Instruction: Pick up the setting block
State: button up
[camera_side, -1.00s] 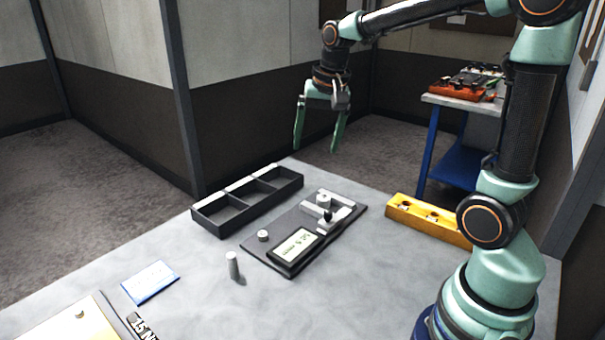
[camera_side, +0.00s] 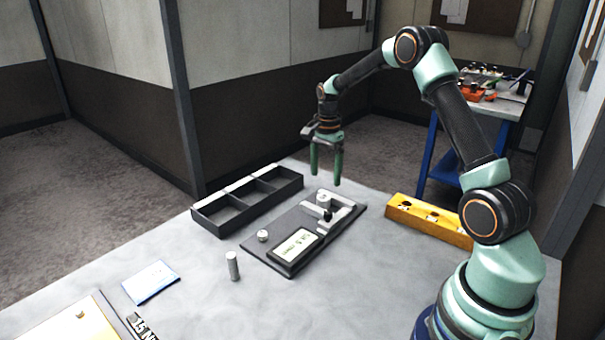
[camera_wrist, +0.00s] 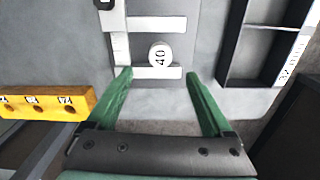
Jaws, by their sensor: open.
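A short pale cylinder (camera_side: 323,197) stands in the L-shaped light metal part of the dark gauge plate (camera_side: 270,246); its top reads 40 in the wrist view (camera_wrist: 160,54). It looks like the setting block, though no label names it so. My gripper (camera_side: 327,178) is open and empty, pointing down above the cylinder. In the wrist view, my fingertips (camera_wrist: 160,75) are spread apart, with the cylinder just beyond the gap between them. Nothing touches it that I can see.
A black divided tray (camera_side: 222,217) lies left of the plate and a yellow block with holes (camera_side: 430,216) right of it. A grey cylinder (camera_side: 232,266), a small round knob (camera_side: 263,236) and a blue-edged card (camera_side: 150,281) are nearer the front. The table between is clear.

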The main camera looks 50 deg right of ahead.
aim_at(324, 197)
jog(key=f, duration=0.8)
jog(key=shift+a, duration=0.2)
grip_shut()
